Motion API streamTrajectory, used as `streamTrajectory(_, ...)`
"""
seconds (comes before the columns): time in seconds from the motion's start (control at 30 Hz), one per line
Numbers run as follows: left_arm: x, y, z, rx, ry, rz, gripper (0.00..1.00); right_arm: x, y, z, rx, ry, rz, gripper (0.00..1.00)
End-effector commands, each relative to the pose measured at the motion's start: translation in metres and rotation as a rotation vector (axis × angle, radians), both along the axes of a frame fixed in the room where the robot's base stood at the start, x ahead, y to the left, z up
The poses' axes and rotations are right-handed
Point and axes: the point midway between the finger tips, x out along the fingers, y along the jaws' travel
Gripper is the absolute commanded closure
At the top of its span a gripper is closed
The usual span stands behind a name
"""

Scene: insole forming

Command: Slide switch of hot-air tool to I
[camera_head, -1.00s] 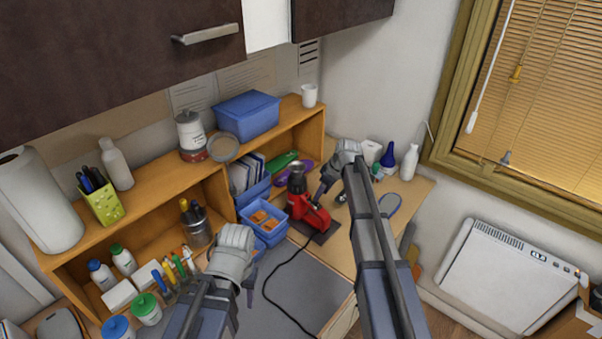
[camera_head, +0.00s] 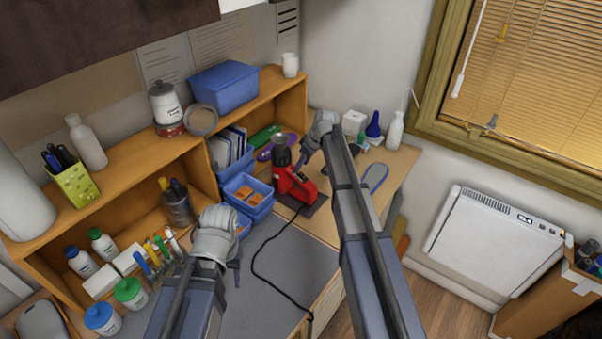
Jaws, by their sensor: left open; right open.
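The hot-air tool (camera_head: 288,182) is red with a black top and stands on a dark base on the desk, near the corner shelf. Its black cord runs forward over the grey mat. The switch is too small to make out. My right gripper (camera_head: 304,160) is open, just right of the tool's upper part; I cannot tell whether it touches. My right arm hides part of the desk behind it. My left gripper (camera_head: 238,268) is open and empty above the grey mat (camera_head: 285,262), left of the cord and well apart from the tool.
Blue bins (camera_head: 249,192) with orange pieces stand just left of the tool. A wooden shelf (camera_head: 130,188) runs along the wall. The mat's middle is clear except for the cord.

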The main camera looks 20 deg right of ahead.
Motion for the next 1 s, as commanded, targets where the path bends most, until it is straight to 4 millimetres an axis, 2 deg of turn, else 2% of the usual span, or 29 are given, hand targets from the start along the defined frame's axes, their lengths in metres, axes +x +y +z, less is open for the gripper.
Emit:
streamTrajectory(0.03,0.0000,0.0000,-0.0119,0.000,0.000,-0.002,0.50,0.0029,0.0015,-0.0119,0.000,0.000,0.000,0.50)
streamTrajectory(0.13,0.0001,0.0001,-0.0179,0.001,0.000,-0.004,0.50,0.0053,0.0034,-0.0180,0.000,0.000,0.000,0.50)
streamTrajectory(0.47,0.0001,0.0001,-0.0181,0.001,0.000,-0.005,0.50,0.0061,0.0045,-0.0182,0.000,0.000,0.000,0.50)
streamTrajectory(0.9,0.0000,0.0001,-0.0182,0.001,0.000,-0.004,0.50,0.0059,0.0045,-0.0183,0.000,0.000,0.000,0.99)
streamTrajectory(1.0,0.0001,0.0001,-0.0182,0.001,0.000,-0.004,0.50,0.0060,0.0044,-0.0182,0.000,0.000,0.000,1.00)
